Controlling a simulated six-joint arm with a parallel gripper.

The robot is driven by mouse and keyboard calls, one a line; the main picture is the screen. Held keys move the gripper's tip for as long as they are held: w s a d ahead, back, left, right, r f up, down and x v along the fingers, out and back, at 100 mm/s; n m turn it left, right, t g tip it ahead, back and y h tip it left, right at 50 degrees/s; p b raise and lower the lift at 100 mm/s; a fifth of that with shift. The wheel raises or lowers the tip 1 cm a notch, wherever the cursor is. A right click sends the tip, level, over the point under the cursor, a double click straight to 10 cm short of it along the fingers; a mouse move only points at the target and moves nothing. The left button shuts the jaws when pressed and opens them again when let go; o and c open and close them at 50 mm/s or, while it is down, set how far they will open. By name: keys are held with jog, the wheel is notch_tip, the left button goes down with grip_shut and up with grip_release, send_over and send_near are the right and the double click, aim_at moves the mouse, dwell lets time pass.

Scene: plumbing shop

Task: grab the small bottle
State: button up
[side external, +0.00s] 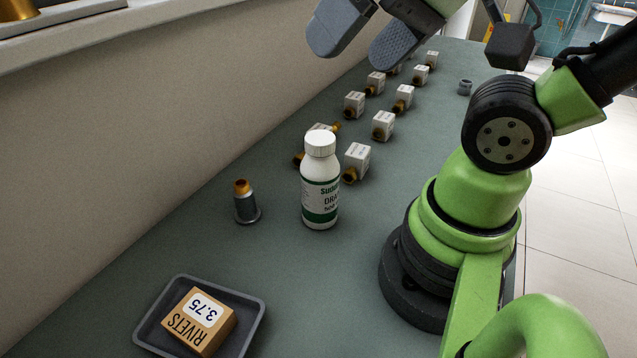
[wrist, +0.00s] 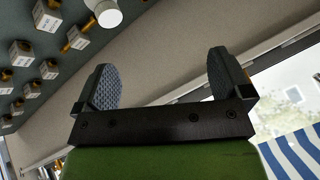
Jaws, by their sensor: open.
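The small bottle (side external: 320,185) is white with a white cap and a green and white label. It stands upright on the grey-green bench in the side external view. Its white cap also shows at the top of the wrist view (wrist: 106,12). My gripper (side external: 355,45) is open and empty, held above the bench near the wall, higher than the bottle and apart from it. In the wrist view its two grey pads (wrist: 163,82) stand wide apart with nothing between them.
Several white boxes with brass fittings (side external: 357,162) stand in rows behind the bottle. A metal fitting with a copper top (side external: 246,203) stands to its left. A dark tray (side external: 258,309) with a rivets box (side external: 199,322) lies at the front. The wall (side external: 150,130) borders the bench.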

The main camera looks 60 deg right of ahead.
jog(key=c, duration=0.3)
jog(key=shift+c, duration=0.2)
jog(key=n+g+h, duration=0.2)
jog(key=n+g, duration=0.5)
jog(key=n, duration=0.3)
send_near(320, 137)
jog(key=shift+w+a+f, duration=0.15)
jog(key=shift+a+f, duration=0.2)
jog(key=shift+a, duration=0.05)
jog(key=shift+w+d+f, duration=0.1)
jog(key=shift+f, duration=0.2)
notch_tip(320, 137, down, 4)
jog(key=shift+f, duration=0.25)
jog(key=shift+d+f, duration=0.15)
jog(key=shift+f, duration=1.15)
jog(key=shift+d+f, duration=0.1)
jog(key=shift+f, duration=1.25)
